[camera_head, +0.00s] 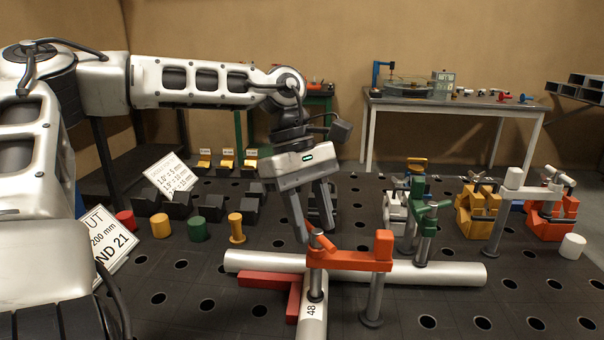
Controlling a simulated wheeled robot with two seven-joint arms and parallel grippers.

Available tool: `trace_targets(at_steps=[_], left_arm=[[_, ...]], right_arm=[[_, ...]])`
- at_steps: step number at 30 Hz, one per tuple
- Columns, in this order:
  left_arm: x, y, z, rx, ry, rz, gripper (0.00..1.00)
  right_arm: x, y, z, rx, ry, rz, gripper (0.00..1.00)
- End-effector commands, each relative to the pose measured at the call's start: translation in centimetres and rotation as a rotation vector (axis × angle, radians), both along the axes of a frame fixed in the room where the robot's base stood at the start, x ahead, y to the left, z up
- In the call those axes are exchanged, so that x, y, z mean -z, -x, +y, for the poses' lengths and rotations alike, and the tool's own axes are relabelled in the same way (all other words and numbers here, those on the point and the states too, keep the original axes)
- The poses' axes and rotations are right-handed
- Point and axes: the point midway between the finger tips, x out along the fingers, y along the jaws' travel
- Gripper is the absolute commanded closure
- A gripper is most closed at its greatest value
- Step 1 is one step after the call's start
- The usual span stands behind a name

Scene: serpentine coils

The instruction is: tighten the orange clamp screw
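The orange clamp (350,259) has a grey post at its right, standing on the dark perforated table. Its screw (316,284) passes through the left end of the arm and its foot reaches the pale pipe marked 48 (312,325). My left gripper (314,236) points down over the screw's top end. Its two fingers are apart, with a gap between them, one on each side of the screw top. I cannot tell whether they touch it. The fingers partly hide the screw's top. My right gripper is not in view.
A long pale pipe (445,273) lies across behind the clamp's arm. A red angle piece (268,279) lies left of the screw. Green (427,222), yellow (480,208) and orange (553,217) clamping devices stand at right. Coloured cylinders (196,229) stand at left.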

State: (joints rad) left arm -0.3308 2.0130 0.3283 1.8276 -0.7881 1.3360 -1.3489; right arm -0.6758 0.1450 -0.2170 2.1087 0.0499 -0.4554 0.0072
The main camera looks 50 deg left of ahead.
Motion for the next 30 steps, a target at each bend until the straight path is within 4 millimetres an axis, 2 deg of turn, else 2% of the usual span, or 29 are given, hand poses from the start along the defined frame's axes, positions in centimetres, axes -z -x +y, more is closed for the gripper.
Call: trace_targets(at_steps=[12, 18, 24, 30], left_arm=[[-8.9, -0.4, 3.6, -0.003, -0.002, -0.004, 0.62], [-12.3, -0.4, 5.0, -0.001, -0.002, -0.002, 0.62], [-13.7, -0.4, 5.6, 0.0, 0.0, 0.0, 0.62], [-13.8, -0.4, 5.7, 0.001, 0.001, 0.001, 0.62]], right_arm=[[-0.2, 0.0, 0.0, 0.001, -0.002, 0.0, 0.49], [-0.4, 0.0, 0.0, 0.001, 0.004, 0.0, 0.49], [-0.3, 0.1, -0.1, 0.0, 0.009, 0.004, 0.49], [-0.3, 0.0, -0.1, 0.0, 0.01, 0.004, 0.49]])
